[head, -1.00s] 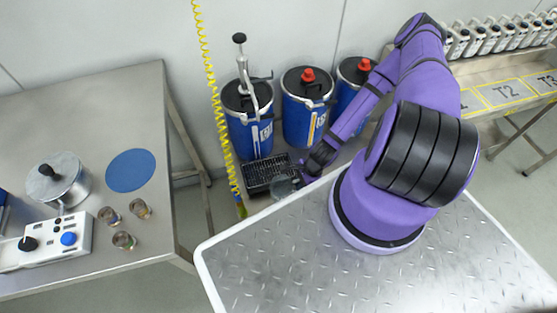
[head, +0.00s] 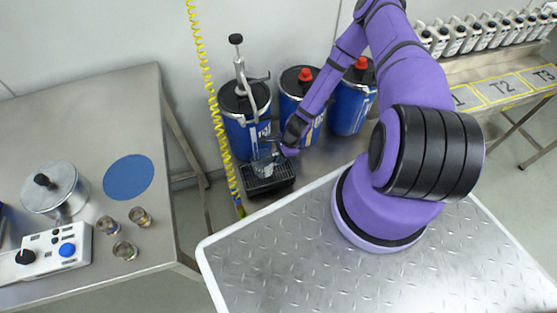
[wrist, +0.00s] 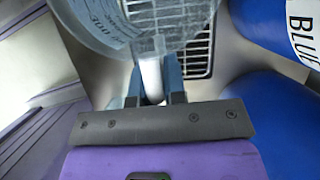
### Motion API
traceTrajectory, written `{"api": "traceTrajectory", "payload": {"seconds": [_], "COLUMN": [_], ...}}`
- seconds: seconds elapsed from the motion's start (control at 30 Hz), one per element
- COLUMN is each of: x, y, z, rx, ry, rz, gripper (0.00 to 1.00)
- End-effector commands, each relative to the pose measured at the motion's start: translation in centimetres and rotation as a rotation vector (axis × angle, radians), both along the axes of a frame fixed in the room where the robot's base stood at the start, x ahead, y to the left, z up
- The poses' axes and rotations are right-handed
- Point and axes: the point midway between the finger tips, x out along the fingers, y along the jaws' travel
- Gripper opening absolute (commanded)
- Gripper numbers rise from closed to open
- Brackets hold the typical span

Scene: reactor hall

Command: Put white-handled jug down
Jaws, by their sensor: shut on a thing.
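The white-handled jug (wrist: 105,25) is clear, with graduation marks on its side. In the wrist view my gripper (wrist: 154,88) is shut on its white handle (wrist: 152,78). In the head view the jug (head: 263,167) is small, in front of the left blue drum, at the black drip grate (head: 270,186). My gripper (head: 279,151) comes to it from the right. The grate also shows behind the jug in the wrist view (wrist: 199,55). I cannot tell whether the jug's base touches the grate.
Blue drums (head: 240,135) stand along the wall behind the grate; the left one has a pump. A yellow coiled hose (head: 214,110) hangs just left of it. A table (head: 90,105) at left holds a metal pot (head: 62,190), several small glasses and a blue disc (head: 129,177).

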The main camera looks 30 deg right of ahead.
Motion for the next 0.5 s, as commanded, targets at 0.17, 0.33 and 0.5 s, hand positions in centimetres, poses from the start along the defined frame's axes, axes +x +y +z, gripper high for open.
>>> {"api": "traceTrajectory", "payload": {"seconds": [0.17, 0.33, 0.5], "x": [1.0, 1.1, 1.2], "y": [0.0, 0.1, 0.1], "z": [-0.1, -2.2, -3.6], "rx": [0.0, 0.002, 0.002], "ry": [-0.001, 0.003, 0.0], "rz": [0.001, -0.002, 0.0], "gripper": [0.0, 0.0, 0.0]}}
